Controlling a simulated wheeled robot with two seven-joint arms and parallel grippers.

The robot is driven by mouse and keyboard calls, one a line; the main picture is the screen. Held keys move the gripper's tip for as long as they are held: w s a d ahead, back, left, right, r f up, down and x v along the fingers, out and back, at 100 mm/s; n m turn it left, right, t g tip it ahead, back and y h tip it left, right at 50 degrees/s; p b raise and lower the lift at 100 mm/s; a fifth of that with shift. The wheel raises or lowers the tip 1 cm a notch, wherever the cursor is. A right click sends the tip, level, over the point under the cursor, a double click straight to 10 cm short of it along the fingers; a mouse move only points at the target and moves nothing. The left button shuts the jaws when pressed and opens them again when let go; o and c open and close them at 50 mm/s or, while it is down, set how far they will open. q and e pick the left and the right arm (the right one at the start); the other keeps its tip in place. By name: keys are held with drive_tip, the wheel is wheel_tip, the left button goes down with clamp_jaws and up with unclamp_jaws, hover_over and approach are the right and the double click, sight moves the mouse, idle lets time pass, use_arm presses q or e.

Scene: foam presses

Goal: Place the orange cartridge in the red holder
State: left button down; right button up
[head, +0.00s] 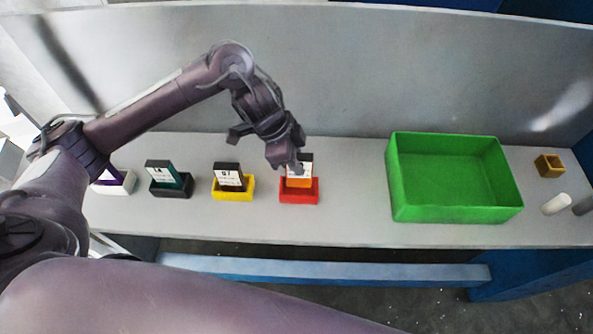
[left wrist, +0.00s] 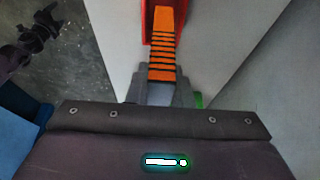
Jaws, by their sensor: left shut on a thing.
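The orange cartridge (head: 299,182) stands upright at the red holder (head: 299,197), with its lower part inside the holder's walls as far as the head view shows. Its white label shows at the top, partly covered by my gripper. My left gripper (head: 298,168) is shut on the cartridge from above. In the left wrist view the ribbed orange edge of the cartridge (left wrist: 163,45) runs from between the fingers (left wrist: 161,92) to the red holder (left wrist: 148,20). Whether the cartridge is fully seated is hidden. My right gripper is not in view.
To the left stand a yellow holder (head: 233,193) with a dark brown cartridge, a black holder (head: 171,190) with a green cartridge and a white holder (head: 127,185) with a purple one. A green bin (head: 455,214) stands to the right. A brown box (head: 549,166) and white cylinder (head: 556,204) lie beyond.

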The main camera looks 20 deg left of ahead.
use_arm(q)
wheel_tip(320, 180, down, 4)
drive_tip(key=shift+f+p, duration=0.1)
drive_tip(key=shift+p, duration=0.2)
drive_tip(key=shift+f, duration=0.2)
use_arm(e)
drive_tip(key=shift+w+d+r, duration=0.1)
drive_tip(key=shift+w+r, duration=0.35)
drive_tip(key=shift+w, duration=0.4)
use_arm(q)
drive_tip(key=shift+f, duration=0.15)
drive_tip(key=c, duration=1.3)
unclamp_jaws()
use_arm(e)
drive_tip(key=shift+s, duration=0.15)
use_arm(q)
drive_tip(key=shift+a+r, duration=0.1)
drive_tip(key=shift+r, duration=0.25)
drive_tip(key=v, duration=1.1)
drive_tip(key=shift+s+a+r, duration=0.1)
drive_tip(key=shift+a+r, duration=0.05)
drive_tip(key=shift+r, duration=0.15)
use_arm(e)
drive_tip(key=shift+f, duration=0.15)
